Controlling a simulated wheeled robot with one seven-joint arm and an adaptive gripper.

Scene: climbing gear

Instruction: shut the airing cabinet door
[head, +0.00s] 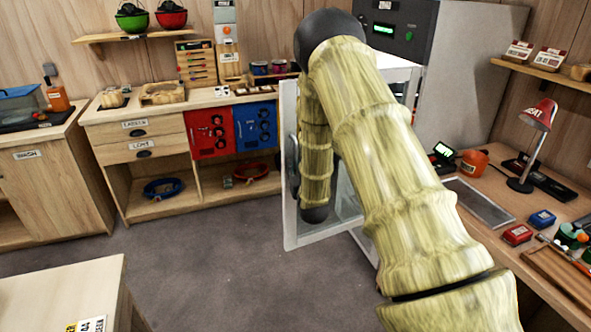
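The airing cabinet (478,70) is a tall grey unit at the back right, with a dark control panel (408,28) and a lit green display. Its pale-framed door (288,218) stands open, swung out to the left of the cabinet. A grey handle-like part (291,150) shows at the door's left edge. My arm crosses in front of the cabinet and bends down before the door, hiding much of both. My gripper does not show; whether the arm touches the door cannot be told.
A wooden counter (172,103) with drawers and red and blue boxes stands left of the door. A right-hand bench (462,184) holds a red lamp (538,115) and tools. A table corner (60,290) is at the lower left. The grey floor (215,260) between is clear.

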